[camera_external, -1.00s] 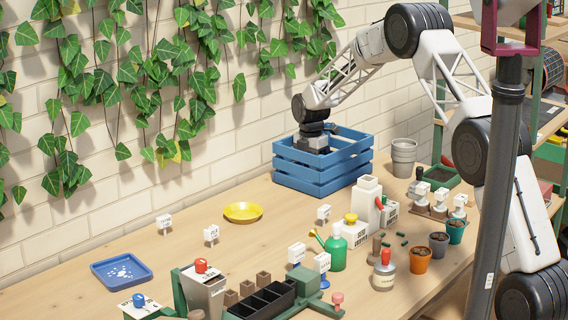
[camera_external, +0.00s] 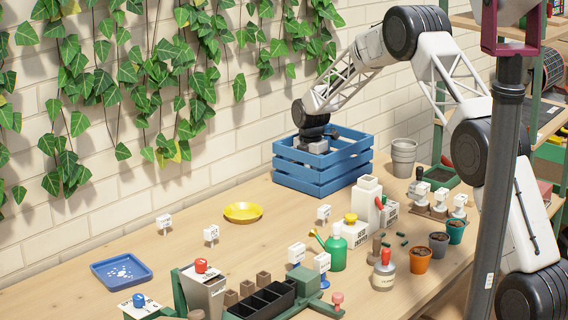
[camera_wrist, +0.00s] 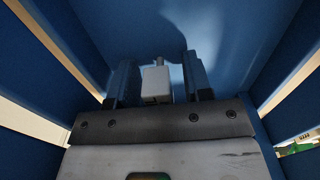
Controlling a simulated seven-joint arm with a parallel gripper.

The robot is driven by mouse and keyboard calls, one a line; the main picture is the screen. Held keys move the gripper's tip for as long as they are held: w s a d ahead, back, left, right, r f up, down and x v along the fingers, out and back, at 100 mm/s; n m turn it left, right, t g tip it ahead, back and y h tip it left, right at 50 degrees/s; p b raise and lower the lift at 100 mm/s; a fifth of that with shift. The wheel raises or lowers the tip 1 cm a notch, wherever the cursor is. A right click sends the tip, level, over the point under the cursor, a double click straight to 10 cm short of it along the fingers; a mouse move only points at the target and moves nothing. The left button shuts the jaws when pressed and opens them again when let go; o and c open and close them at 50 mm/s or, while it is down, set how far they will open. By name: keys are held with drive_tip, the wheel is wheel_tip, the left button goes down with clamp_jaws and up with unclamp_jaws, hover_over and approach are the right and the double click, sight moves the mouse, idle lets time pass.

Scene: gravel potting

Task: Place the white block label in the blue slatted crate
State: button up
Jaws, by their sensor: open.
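The blue slatted crate (camera_external: 322,181) stands at the back of the table against the brick wall. My gripper (camera_wrist: 157,82) is down inside the crate, its fingers spread apart. A white block label (camera_wrist: 156,84) shows between the two fingers in the wrist view, with blue crate surface behind it and a gap to the fingers. In the external view the crate walls hide my fingertips and this label.
Other white labels (camera_external: 164,222) stand on the table, with a yellow dish (camera_external: 243,212) and a blue tray (camera_external: 121,271) to the left. A grey pot (camera_external: 403,158) is right of the crate. Bottles and pots crowd the front right.

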drive_tip(key=shift+r, duration=0.1)
wheel_tip(320, 180, up, 12)
drive_tip(key=shift+r, duration=0.1)
idle(0.7)
idle(0.6)
